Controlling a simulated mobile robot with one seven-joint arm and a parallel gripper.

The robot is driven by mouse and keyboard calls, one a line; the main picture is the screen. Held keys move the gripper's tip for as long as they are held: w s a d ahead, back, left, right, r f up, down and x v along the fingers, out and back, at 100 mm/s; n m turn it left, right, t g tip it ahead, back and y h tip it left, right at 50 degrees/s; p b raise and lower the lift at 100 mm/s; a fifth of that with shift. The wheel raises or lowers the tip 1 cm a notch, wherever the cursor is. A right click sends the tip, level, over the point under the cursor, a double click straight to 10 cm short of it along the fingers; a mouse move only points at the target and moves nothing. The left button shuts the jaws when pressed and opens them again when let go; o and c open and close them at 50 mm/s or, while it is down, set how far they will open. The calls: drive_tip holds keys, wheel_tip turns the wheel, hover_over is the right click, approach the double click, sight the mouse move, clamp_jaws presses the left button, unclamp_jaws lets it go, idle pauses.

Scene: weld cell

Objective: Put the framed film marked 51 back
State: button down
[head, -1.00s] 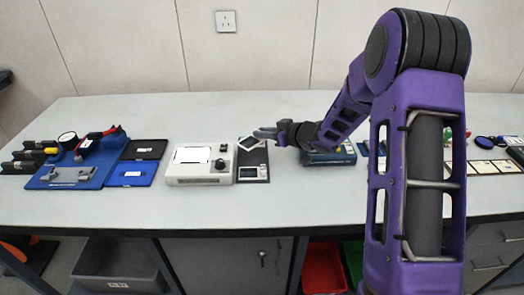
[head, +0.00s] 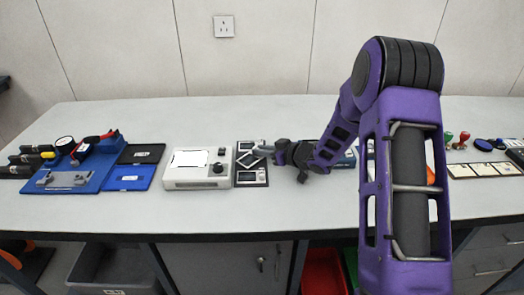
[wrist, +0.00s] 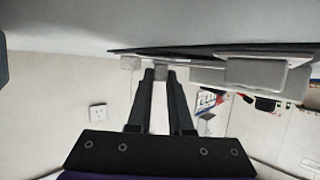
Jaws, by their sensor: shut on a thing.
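My gripper (head: 262,151) is shut on a small pale framed film (head: 248,159), held tilted over the dark mat (head: 239,182). Its number is too small to read. One framed film (head: 249,145) lies on the back part of the mat, and another (head: 251,177) lies on the front part. I cannot tell whether the held film touches the mat. In the wrist view my fingertips (wrist: 160,72) are close together, with the held film seen edge-on at their ends.
A pale instrument with a black knob (head: 197,183) stands just left of the mat. Blue and black cases (head: 131,177) and a blue fixture board (head: 65,180) lie farther left. A blue box is partly hidden behind my arm. The bench front is clear.

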drive_tip(key=shift+s+f, duration=0.15)
drive_tip(key=shift+f, duration=0.3)
drive_tip(key=c, duration=0.8)
unclamp_jaws()
drive_tip(key=shift+s+f, duration=0.1)
drive_tip(key=shift+f, duration=0.1)
drive_tip(key=shift+r, duration=0.25)
drive_tip(key=v, duration=0.4)
drive_tip(key=p+v, duration=0.1)
drive_tip(key=v, duration=0.3)
drive_tip(key=r+v, duration=0.1)
drive_tip(key=v, duration=0.3)
drive_tip(key=shift+w+r+p, duration=0.1)
drive_tip(key=shift+w+p, duration=0.2)
drive_tip(key=shift+p, duration=0.1)
